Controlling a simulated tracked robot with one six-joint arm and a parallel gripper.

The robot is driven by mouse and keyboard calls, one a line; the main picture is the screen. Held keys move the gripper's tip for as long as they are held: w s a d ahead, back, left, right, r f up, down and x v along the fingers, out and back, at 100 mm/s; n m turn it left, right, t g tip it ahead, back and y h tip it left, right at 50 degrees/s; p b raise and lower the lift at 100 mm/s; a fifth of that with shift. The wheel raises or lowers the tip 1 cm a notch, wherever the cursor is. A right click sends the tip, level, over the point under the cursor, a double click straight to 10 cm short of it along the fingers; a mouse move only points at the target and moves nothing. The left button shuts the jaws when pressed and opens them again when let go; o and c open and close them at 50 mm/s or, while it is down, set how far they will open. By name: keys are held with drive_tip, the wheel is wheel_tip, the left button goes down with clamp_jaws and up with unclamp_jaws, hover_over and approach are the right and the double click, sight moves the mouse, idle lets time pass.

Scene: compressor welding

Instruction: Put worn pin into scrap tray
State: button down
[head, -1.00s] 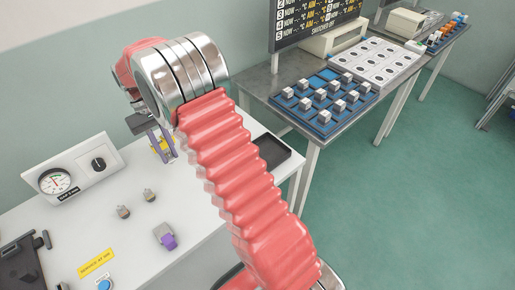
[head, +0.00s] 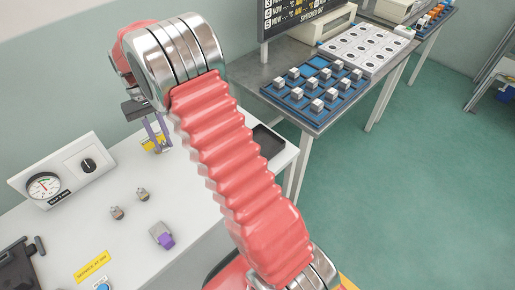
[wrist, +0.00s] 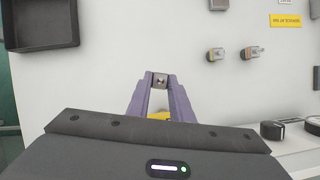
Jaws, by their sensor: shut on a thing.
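My gripper (head: 157,132) has purple fingers and is above the white table, partly behind my arm in the head view. In the wrist view my gripper (wrist: 160,82) is shut on a small square-faced metal piece, which I take to be the worn pin (wrist: 160,79). Its body below the square face is hidden. A dark, empty-looking tray, which I take to be the scrap tray (wrist: 42,44), lies at the upper left of the wrist view, apart from the gripper. The tray (head: 270,141) shows right of my arm in the head view, near the table's right end.
A gauge box (head: 62,175) stands at the left. A second table holds a blue rack (head: 312,88) of metal blocks. Table between gripper and tray looks clear.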

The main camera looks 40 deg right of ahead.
drive_tip(key=s+d+r+m+t, duration=0.1)
drive_tip(key=s+d+m+t, duration=0.2)
drive_tip(key=s+d+m, duration=0.2)
drive_tip(key=s+d+r+m+t, duration=0.1)
drive_tip(key=s+d+m+t, duration=0.2)
drive_tip(key=d+m, duration=0.9)
drive_tip(key=s+d+r+m+t+y, duration=0.1)
drive_tip(key=s+d+m+t, duration=0.1)
drive_tip(key=s+d+m, duration=0.6)
drive_tip(key=m, duration=0.4)
drive_tip(key=shift+s+d+r+t, duration=0.3)
drive_tip(key=shift+d+r+t, duration=0.1)
drive_tip(key=shift+f, duration=3.15)
drive_tip(key=shift+f, duration=1.85)
drive_tip(key=shift+f, duration=0.1)
